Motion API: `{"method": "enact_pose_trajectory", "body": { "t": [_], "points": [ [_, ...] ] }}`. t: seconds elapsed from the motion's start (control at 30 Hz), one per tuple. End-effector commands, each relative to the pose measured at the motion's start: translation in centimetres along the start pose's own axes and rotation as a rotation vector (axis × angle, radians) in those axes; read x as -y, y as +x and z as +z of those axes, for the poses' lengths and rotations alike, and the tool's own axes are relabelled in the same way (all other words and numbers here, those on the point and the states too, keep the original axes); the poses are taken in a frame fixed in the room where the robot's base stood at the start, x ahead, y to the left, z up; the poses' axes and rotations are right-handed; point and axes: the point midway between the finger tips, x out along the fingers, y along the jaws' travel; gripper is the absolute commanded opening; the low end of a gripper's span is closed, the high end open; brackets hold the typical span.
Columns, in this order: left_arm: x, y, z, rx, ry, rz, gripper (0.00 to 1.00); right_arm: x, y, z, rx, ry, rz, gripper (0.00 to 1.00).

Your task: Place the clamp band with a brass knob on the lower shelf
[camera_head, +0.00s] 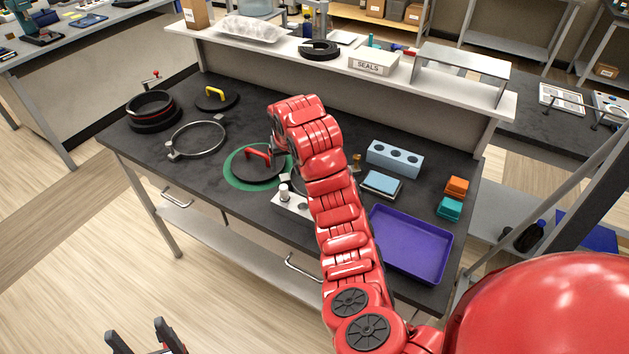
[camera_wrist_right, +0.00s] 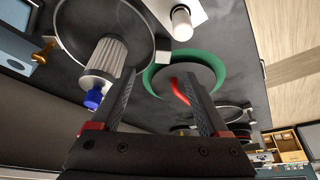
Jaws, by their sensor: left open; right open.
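A silver ring-shaped band (camera_wrist_right: 64,42) lies on the bench in the right wrist view, mostly hidden by my right arm in the head view. A small brass knob (camera_wrist_right: 45,52) is beside it and also shows in the head view (camera_head: 357,161); I cannot tell whether they are joined. Another silver band (camera_head: 222,132) lies at the bench's left. A pale lower shelf (camera_head: 235,258) runs under the bench. My right gripper (camera_wrist_right: 163,88) is open and empty above the bench, near a red-handled black lid (camera_head: 243,173). My left gripper (camera_head: 146,333) is open and empty, in front of the bench.
The lid sits on a green ring (camera_head: 234,180). A ribbed cylinder with a blue end (camera_wrist_right: 98,80) is close to the right gripper's finger. A purple tray (camera_head: 412,240), a blue block with holes (camera_head: 394,159) and a raised back shelf (camera_head: 330,65) border the work area.

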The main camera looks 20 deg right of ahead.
Motion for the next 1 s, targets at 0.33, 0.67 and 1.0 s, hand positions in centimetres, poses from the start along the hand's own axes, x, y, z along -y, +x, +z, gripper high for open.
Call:
{"method": "enact_pose_trajectory", "body": {
  "t": [0.33,0.67,1.0],
  "points": [
    [-0.1,-2.0,0.3,0.000,0.000,0.000,0.71,0.1,4.1,-0.1,0.002,-0.002,-0.001,0.78],
    [0.0,-0.2,0.0,0.000,0.000,0.000,0.71,0.2,7.0,0.1,0.002,-0.001,0.002,0.78],
    [0.1,1.1,-0.2,0.000,0.000,0.000,0.71,0.4,10.6,0.2,0.000,-0.002,0.000,0.78]
  ]
}}
